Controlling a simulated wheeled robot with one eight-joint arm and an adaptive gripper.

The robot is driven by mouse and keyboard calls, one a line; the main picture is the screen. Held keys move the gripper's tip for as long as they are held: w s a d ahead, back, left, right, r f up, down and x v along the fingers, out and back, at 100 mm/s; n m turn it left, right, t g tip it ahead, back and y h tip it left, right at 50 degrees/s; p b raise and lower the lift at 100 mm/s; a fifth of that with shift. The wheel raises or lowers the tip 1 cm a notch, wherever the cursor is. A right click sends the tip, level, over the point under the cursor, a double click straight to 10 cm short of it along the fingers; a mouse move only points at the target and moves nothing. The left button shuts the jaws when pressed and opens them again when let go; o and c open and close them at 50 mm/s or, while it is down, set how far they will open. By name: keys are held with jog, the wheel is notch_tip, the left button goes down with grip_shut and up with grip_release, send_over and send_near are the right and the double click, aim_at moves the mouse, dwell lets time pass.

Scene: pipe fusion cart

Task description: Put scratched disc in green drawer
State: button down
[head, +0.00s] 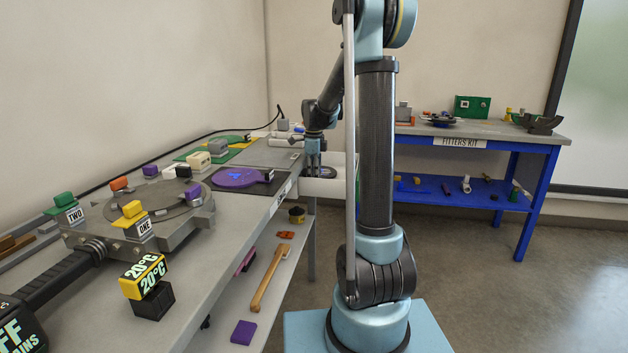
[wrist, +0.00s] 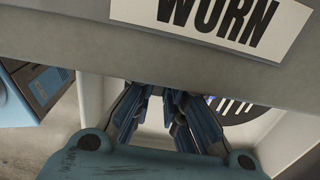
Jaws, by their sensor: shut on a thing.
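My gripper (head: 313,172) points down into an open white drawer (head: 335,187) at the far end of the long bench. In the wrist view my gripper (wrist: 168,105) has its fingers close together, reaching past the bench edge. A dark slotted disc (wrist: 238,112) lies low in the drawer beside the fingers; its dark rim also shows in the head view (head: 325,171). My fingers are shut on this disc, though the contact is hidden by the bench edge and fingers. I cannot make out scratches.
A "WORN" label (wrist: 215,18) is on the bench edge above the drawer. A purple paddle-shaped plate (head: 238,177), a clamp fixture (head: 140,220) and coloured blocks sit on the bench. A blue-legged "FITTERS KIT" table (head: 480,129) stands behind right. The floor at right is open.

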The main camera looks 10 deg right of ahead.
jog(key=shift+a+f, duration=0.1)
jog(key=shift+f, duration=0.5)
jog(key=c, duration=1.6)
grip_release()
jog(key=shift+f, duration=0.1)
jog(key=shift+c, duration=0.2)
